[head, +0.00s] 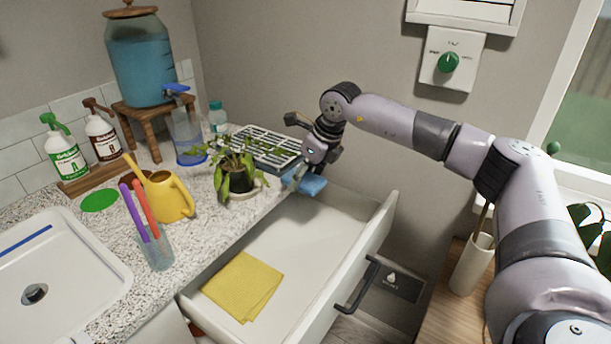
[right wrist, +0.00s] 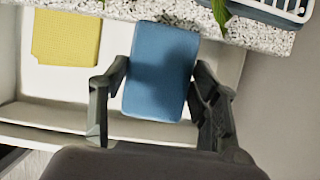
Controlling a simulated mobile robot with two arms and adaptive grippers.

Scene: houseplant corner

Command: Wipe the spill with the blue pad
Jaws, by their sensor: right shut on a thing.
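The blue pad (head: 312,185) is held in my right gripper (head: 298,176) above the right end of the open drawer, near the counter's edge. In the right wrist view the pad (right wrist: 160,68) sits between the two fingers, which are shut on its sides. A flat, round green patch (head: 100,200) lies on the speckled counter (head: 112,240) between the sink and the bottle stand; I cannot tell for sure that it is the spill. My left gripper is not in view.
The open drawer (head: 290,245) holds a yellow cloth (head: 243,286). A potted plant (head: 238,178), a yellow watering can (head: 170,197), a clear cup with sticks (head: 155,248) and a slatted rack (head: 268,145) stand on the counter. The sink (head: 75,275) is at left.

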